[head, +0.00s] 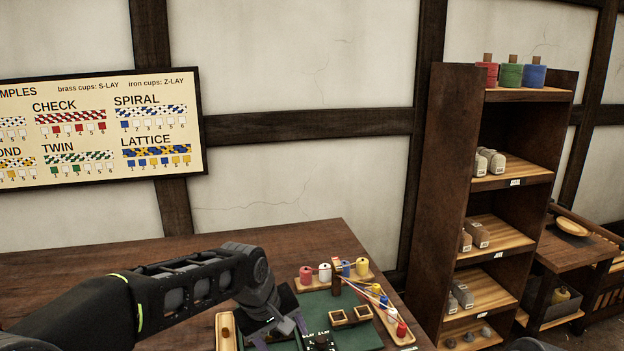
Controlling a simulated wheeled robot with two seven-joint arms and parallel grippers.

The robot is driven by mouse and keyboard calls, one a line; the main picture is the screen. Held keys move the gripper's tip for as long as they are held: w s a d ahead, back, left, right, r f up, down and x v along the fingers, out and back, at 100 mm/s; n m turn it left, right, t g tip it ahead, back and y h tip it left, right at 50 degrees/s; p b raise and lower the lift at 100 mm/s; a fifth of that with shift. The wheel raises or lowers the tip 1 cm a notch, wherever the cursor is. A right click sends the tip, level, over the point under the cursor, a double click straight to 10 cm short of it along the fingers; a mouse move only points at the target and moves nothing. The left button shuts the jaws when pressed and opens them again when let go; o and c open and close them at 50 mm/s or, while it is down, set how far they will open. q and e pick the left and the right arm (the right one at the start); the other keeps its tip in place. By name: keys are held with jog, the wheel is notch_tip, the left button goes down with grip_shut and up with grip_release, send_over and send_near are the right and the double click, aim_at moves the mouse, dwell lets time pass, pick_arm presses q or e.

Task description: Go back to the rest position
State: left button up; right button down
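My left arm comes in from the left over the wooden table (180,245). My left gripper (282,328) is low in the head view, pointing down at the near left part of a green board (365,338). Its fingertips are small, dark and partly hidden, so I cannot tell whether they are open or shut. I see nothing clearly held in it. My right gripper is not in view.
Red, white, blue and yellow spools stand on a wooden strip (318,282) behind the board, with strands running to a post. More spools stand on a right strip (400,336). A tall shelf (448,180) stands right of the table. A sample chart (100,125) hangs on the wall.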

pick_arm(q)
jog(key=s+d+f+m+h, duration=0.1)
jog(key=s+f+m, duration=0.25)
jog(key=f, duration=0.75)
jog(key=s+d+f+m+h, duration=0.15)
jog(key=s+f, duration=0.25)
jog(key=f, duration=0.8)
jog(key=s+a+f+g, duration=0.1)
jog(key=s+f, duration=0.3)
jog(key=s, duration=0.3)
jog(key=s+a+f+n+g, duration=0.1)
jog(key=s+f, duration=0.4)
jog(key=s, duration=0.3)
jog(key=s+a+f+g, duration=0.1)
jog(key=s+a+f, duration=0.1)
jog(key=s+f, duration=0.2)
jog(key=s, duration=0.3)
jog(key=shift+s+f+n+y, duration=0.3)
jog(key=shift+f+y, duration=0.05)
jog(key=shift+f, duration=0.05)
